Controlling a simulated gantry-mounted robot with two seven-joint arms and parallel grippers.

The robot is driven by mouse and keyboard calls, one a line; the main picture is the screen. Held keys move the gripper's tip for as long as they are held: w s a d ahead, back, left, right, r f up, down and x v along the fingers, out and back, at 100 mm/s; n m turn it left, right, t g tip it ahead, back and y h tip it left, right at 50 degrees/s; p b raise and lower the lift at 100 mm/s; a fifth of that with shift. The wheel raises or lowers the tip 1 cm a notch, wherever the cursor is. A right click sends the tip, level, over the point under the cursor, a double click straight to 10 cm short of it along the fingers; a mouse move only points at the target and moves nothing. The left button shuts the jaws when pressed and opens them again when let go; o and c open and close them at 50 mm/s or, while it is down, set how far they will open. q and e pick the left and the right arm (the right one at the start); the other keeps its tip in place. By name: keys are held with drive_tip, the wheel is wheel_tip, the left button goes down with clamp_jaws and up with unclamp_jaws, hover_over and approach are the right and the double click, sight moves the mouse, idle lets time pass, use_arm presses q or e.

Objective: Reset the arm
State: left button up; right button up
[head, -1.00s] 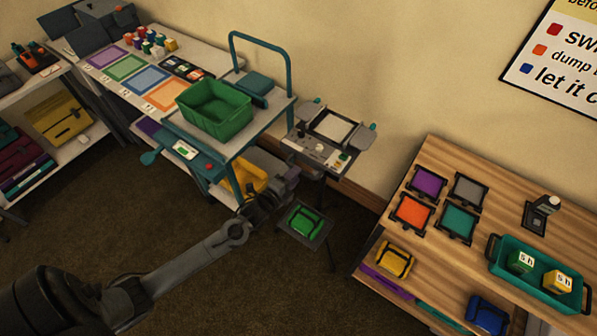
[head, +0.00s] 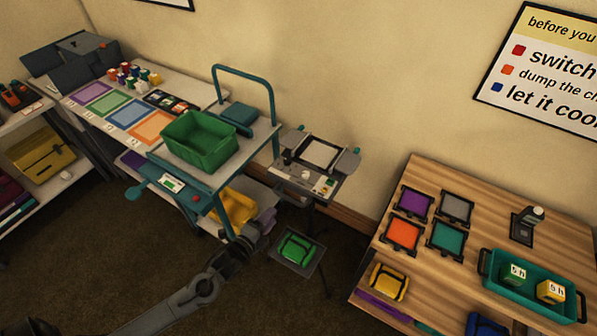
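My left arm comes in from the bottom left, and my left gripper (head: 255,238) is at its end, near the middle of the head view. It shows in front of the cart's lower shelf, left of a small stand (head: 285,263) bearing a green pouch-like item (head: 297,247). The gripper is dark and small here, so I cannot tell whether its fingers are open or shut. I see nothing clearly held in it. My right gripper is out of view.
A cart with a green bin (head: 200,141) and a yellow tray (head: 233,206) stands behind the gripper. A wooden table with coloured frames and a teal tray (head: 526,293) is at the right. Shelves (head: 60,190) stand at the left. Open carpet lies below.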

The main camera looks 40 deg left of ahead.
use_arm(q)
drive_tip(key=s+d+r+n+g+h, duration=0.2)
drive_tip(key=s+d+n+g, duration=0.35)
drive_tip(key=s+d, duration=0.5)
drive_tip(key=s+d+r+n+g, duration=0.1)
drive_tip(key=s+d+n+g, duration=0.2)
drive_tip(key=s+n+g, duration=0.55)
wheel_tip(320, 180, up, 20)
drive_tip(key=s+n+t+p, duration=0.1)
drive_tip(key=t+p, duration=0.1)
drive_tip(key=p, duration=1.8)
drive_tip(key=shift+d+r, duration=0.2)
drive_tip(key=shift+d, duration=0.05)
drive_tip(key=shift+s, duration=0.1)
drive_tip(key=shift+f, duration=0.15)
